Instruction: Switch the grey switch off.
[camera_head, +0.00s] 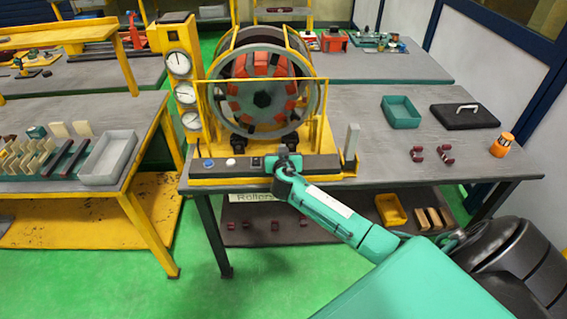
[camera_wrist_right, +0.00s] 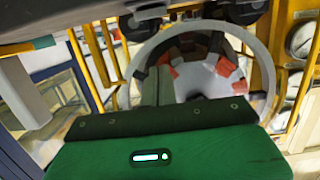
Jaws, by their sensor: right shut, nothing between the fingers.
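The winding machine's front panel (camera_head: 312,168) carries a blue button (camera_head: 208,163), a white button (camera_head: 230,162) and a small dark switch (camera_head: 257,162). I cannot make out for sure which control is the grey switch, or its position; my right gripper covers part of the panel. My right gripper (camera_head: 284,158) is shut and empty, at the panel just right of the dark switch. I cannot tell whether it touches anything. The right wrist view shows its dark fingers (camera_wrist_right: 155,86) together, with the drum beyond. My left gripper is not in view.
The big drum (camera_head: 262,97) with red blocks stands behind the panel. A grey upright plate (camera_head: 352,141) rises at the panel's right end. Gauges (camera_head: 180,64) stand at the left. A teal bin (camera_head: 401,112), black case (camera_head: 464,116) and orange jar (camera_head: 503,145) sit right.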

